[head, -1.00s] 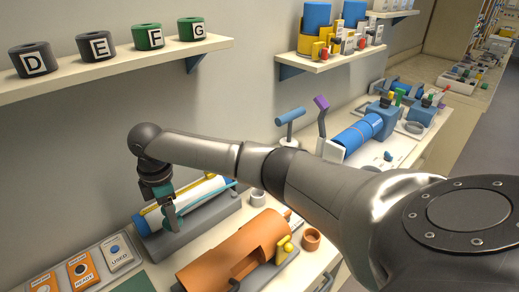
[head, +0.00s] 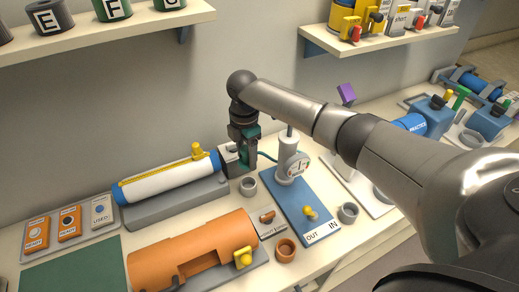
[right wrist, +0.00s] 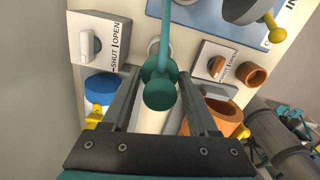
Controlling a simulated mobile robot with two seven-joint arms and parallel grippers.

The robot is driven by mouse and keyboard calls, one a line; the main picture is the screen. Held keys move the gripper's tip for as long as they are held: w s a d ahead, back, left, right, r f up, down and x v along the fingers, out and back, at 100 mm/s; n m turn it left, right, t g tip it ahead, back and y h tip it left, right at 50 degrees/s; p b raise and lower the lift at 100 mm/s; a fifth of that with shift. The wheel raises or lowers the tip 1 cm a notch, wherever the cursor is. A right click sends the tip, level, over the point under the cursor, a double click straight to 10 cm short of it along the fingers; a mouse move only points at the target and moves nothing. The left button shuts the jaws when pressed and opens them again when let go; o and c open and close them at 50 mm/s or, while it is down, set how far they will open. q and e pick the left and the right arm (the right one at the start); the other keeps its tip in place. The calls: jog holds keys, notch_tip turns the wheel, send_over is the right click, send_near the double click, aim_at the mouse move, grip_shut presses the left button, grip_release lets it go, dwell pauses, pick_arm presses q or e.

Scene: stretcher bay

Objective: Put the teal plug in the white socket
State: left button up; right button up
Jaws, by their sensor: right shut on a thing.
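My right gripper (head: 244,166) is shut on the teal plug (right wrist: 160,94), seen end-on between the fingers in the right wrist view. In the head view the plug is mostly hidden by the gripper. A teal hose (right wrist: 166,30) runs from it toward the gauge stand. The white socket (head: 249,186), a pale ring, stands on the bench just below and beside the gripper. In the right wrist view the socket (right wrist: 152,47) shows partly behind the plug. The plug appears above it and apart; the exact gap is unclear. My left gripper is not in view.
A white cylinder (head: 172,184) lies left of the gripper. A SHUT/OPEN valve box (right wrist: 97,42) is close by. A gauge stand (head: 289,165) is on a blue plate. An orange shell (head: 190,250), orange ring (head: 286,250) and grey ring (head: 348,212) are nearer the front.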

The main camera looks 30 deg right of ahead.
aim_at(247, 165)
jog(key=shift+f+b, duration=0.65)
jog(key=shift+b, duration=0.15)
notch_tip(247, 165, down, 3)
jog(key=b, duration=0.3)
jog(key=shift+r, duration=0.1)
jog(key=shift+f+b, duration=0.4)
jog(key=shift+f, duration=0.4)
jog(key=shift+f+p, duration=0.1)
jog(key=shift+p, duration=0.2)
jog(key=shift+f+b, duration=0.5)
jog(key=shift+f, duration=0.85)
jog(key=o, duration=1.5)
jog(key=shift+c, duration=0.2)
